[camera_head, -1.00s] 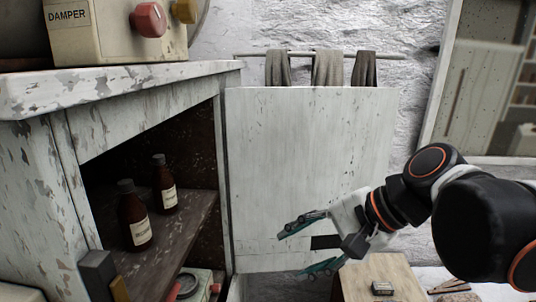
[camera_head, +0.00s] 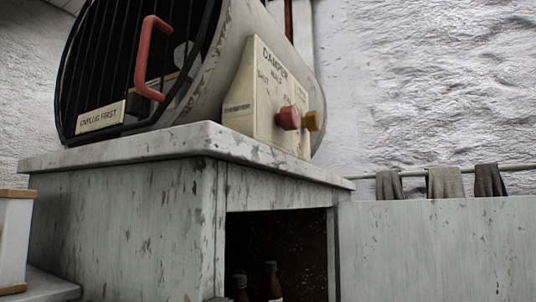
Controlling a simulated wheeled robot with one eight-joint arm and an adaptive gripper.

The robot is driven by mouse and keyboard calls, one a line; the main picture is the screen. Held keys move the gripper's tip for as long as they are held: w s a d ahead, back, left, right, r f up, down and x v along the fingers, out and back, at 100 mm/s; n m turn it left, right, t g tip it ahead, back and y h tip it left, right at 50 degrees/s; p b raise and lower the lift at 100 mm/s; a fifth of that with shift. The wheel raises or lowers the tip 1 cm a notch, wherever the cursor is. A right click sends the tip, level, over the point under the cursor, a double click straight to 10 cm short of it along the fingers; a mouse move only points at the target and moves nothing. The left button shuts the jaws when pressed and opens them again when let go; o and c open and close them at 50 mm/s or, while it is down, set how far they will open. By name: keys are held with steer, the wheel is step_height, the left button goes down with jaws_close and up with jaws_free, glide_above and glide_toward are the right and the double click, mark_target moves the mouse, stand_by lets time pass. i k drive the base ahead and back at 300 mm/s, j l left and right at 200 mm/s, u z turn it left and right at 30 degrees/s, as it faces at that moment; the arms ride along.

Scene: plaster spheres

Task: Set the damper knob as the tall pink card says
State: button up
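The damper knob (camera_head: 289,118) is a red knob on the front of a cream control panel (camera_head: 262,98). The panel is lettered DAMPER, with smaller marks that read like SHUT and HALF and another too small to be sure of. The panel is on the side of a large drum-shaped machine on a worn white cabinet. No tall pink card shows in this view. My gripper is out of view.
The drum machine has a barred front with a red handle (camera_head: 147,58) and a sign reading UNPLUG FIRST (camera_head: 101,118). The cabinet (camera_head: 130,215) stands open with bottles (camera_head: 273,281) inside.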

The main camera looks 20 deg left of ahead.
mark_target(289, 117)
steer(key=k+u, duration=0.1)
steer(key=u, duration=1.05)
